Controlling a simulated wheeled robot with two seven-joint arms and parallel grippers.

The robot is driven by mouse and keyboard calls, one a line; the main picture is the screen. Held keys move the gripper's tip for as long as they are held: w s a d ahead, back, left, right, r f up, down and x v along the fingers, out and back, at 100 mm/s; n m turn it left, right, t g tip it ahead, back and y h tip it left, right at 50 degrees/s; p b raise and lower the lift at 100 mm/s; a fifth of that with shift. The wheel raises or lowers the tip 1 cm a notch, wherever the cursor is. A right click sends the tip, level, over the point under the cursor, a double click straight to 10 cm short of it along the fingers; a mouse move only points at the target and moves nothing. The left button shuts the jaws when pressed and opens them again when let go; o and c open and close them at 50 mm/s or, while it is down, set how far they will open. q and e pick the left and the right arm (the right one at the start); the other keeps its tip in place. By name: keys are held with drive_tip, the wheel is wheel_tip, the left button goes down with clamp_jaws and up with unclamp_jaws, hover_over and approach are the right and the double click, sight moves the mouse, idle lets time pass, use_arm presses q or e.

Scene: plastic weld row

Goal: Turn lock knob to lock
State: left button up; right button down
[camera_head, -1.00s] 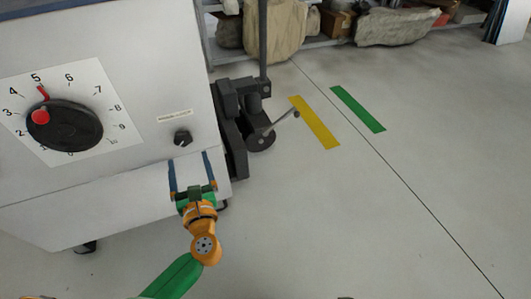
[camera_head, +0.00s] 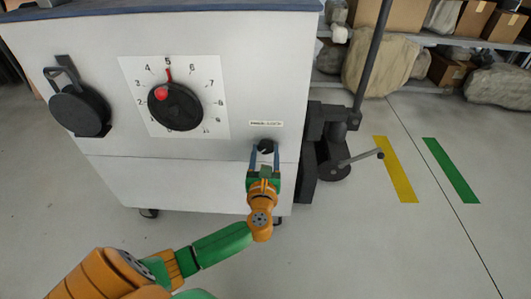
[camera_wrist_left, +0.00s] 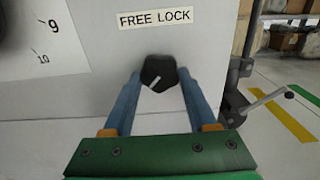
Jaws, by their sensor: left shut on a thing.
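The lock knob (camera_head: 265,146) is a small black knob on the light grey machine front, low at its right side. My left gripper (camera_head: 264,150) reaches up to it, with its blue fingers on either side of the knob. In the left wrist view the knob (camera_wrist_left: 158,73) sits between the two fingertips (camera_wrist_left: 160,78), which are shut on it. A pale mark on the knob slants up to the right. The label (camera_wrist_left: 155,18) above it reads FREE LOCK. My right gripper is not in view.
A large black dial (camera_head: 177,107) with a red knob and a number scale is left of the lock knob. A black handwheel (camera_head: 78,108) is farther left. A black crank mechanism (camera_head: 335,160) stands right of the machine. Open floor lies at the right.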

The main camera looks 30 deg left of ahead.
use_arm(q)
drive_tip(key=shift+m+p, duration=0.3)
drive_tip(key=shift+p, duration=0.05)
drive_tip(key=m+p, duration=0.3)
drive_tip(key=shift+s+r+m, duration=0.1)
drive_tip(key=shift+m, duration=0.3)
drive_tip(key=m+p, duration=0.1)
drive_tip(key=m, duration=0.1)
drive_tip(key=shift+a+m+p, duration=0.1)
drive_tip(key=shift+m+p, duration=0.25)
drive_tip(key=shift+m, duration=0.05)
drive_tip(key=m+p, duration=0.2)
drive_tip(key=m, duration=0.1)
drive_tip(key=shift+m, duration=0.3)
drive_tip(key=m+p, duration=0.1)
drive_tip(key=m, duration=0.3)
drive_tip(key=shift+r+p, duration=0.1)
drive_tip(key=shift+p, duration=0.2)
drive_tip(key=shift+m+p, duration=0.4)
drive_tip(key=shift+m, duration=1)
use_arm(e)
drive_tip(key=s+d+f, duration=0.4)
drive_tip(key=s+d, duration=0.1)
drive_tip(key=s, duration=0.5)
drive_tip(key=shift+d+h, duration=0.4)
use_arm(q)
drive_tip(key=shift+m, duration=0.3)
